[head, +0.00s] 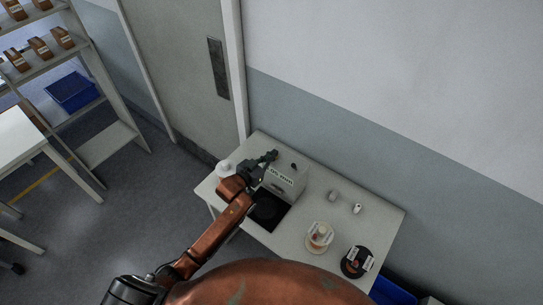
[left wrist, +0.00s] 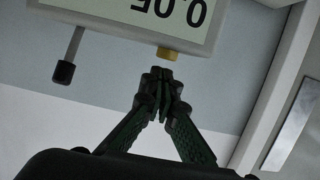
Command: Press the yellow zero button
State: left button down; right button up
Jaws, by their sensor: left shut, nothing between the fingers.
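The yellow zero button (left wrist: 167,53) shows in the left wrist view as a small yellow knob on the edge of a pale device with a large upside-down digital readout (left wrist: 165,10). The device (head: 285,182) stands on the white table in the head view; the button cannot be made out there. My left gripper (left wrist: 161,76) is shut and empty, its fingertips close to the button, with a small gap seeming to show between them. In the head view the left gripper (head: 270,156) is at the device's upper left. My right gripper is not in view.
A black-tipped rod (left wrist: 63,72) sticks out of the device. The table (head: 378,222) also holds a pale spool (head: 318,236), a black spool (head: 357,262) and small white pieces (head: 357,208). A wall runs behind the table. A shelf (head: 115,145) stands at left.

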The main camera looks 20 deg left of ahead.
pick_arm(q)
jog(key=shift+f, duration=0.45)
